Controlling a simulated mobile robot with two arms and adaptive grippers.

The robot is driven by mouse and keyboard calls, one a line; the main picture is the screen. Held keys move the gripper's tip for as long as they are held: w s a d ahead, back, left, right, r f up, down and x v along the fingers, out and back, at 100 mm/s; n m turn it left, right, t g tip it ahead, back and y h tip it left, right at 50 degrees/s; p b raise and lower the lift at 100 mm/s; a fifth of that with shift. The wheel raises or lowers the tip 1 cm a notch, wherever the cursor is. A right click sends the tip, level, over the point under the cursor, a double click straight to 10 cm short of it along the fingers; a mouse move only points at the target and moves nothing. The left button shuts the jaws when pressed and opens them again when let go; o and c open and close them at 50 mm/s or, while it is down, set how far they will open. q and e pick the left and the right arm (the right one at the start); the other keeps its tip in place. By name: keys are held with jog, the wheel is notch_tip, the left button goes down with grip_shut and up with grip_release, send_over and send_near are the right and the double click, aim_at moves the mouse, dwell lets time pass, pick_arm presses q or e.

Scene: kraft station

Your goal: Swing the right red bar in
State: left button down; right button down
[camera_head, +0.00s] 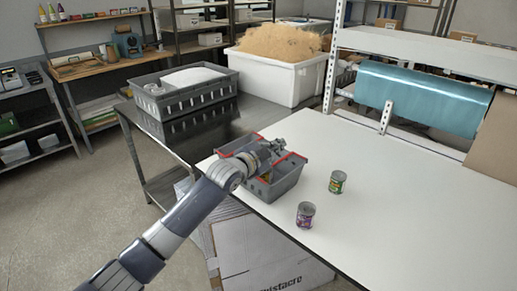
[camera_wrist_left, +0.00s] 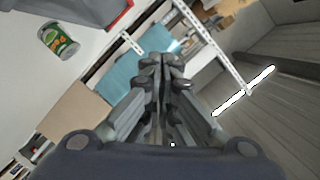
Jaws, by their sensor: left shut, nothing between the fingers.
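A grey tote (camera_head: 279,187) stands on the white table near its left edge, with red bars at its rim. The right red bar (camera_head: 292,157) shows at the tote's right side, partly hidden by my gripper. Another red bar (camera_head: 228,155) shows at the left side. My left gripper (camera_head: 279,148) is over the tote, close to the right bar; I cannot tell whether they touch. In the left wrist view its fingers (camera_wrist_left: 172,62) are together and empty. A red-edged corner of the tote (camera_wrist_left: 121,17) shows there at top left. My right gripper is out of view.
Two cans, one green (camera_head: 338,182) and one purple (camera_head: 306,214), stand right of the tote on the white table (camera_head: 400,215). A grey crate (camera_head: 190,97) and a white bin (camera_head: 275,78) stand behind. A teal roll (camera_head: 425,97) hangs at the back right.

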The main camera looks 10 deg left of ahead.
pick_arm(q)
jog(key=r+b+v, duration=0.1)
jog(key=b+v, duration=0.1)
jog(key=v, duration=0.5)
jog(key=shift+a, duration=0.45)
jog(key=shift+w, duration=0.1)
